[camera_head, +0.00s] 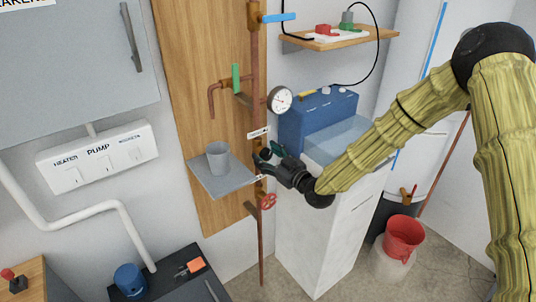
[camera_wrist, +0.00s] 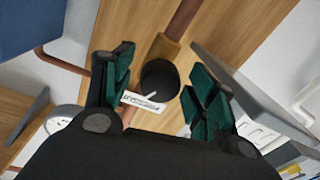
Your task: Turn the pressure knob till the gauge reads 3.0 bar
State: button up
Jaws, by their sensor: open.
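The black pressure knob (camera_wrist: 160,80), with a pale pointer mark, sits on a brass fitting of the copper pipe in the wrist view. My gripper (camera_wrist: 155,95) is open, with one green-padded finger on each side of the knob. Gaps show between the pads and the knob; I cannot tell the depth between them. In the head view my gripper (camera_head: 267,157) is at the vertical pipe, largely hiding the knob. The round white gauge (camera_head: 280,99) is above it on the pipe; its reading is too small to tell. The gauge edge also shows in the wrist view (camera_wrist: 62,117).
A grey shelf (camera_head: 225,185) with a grey cup (camera_head: 218,158) is just left of my gripper. A red valve wheel (camera_head: 267,202) is below, a green lever (camera_head: 236,77) and blue lever (camera_head: 279,17) above. A blue box (camera_head: 305,120) stands right on a white cabinet (camera_head: 310,230).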

jog(key=shift+w, duration=0.1)
jog(key=c, duration=1)
jog(key=shift+b, duration=0.3)
jog(key=m+b, duration=0.2)
jog(key=m, duration=0.1)
jog(key=shift+f, duration=0.2)
jog(key=m+b, duration=0.2)
jog(key=m, duration=0.1)
jog(key=shift+m+t+b, duration=0.3)
jog(key=shift+m+b, duration=0.1)
jog(key=m+b, duration=0.2)
jog(key=m, duration=0.2)
jog(key=shift+m+b, duration=0.3)
jog(key=shift+b, duration=0.1)
jog(key=shift+r+m+t+b, duration=0.15)
jog(key=shift+m+b, duration=0.35)
jog(key=shift+m, duration=0.45)
jog(key=shift+r+m+t+b, duration=0.15)
jog(key=shift+m+b, duration=0.35)
jog(key=shift+m, duration=0.45)
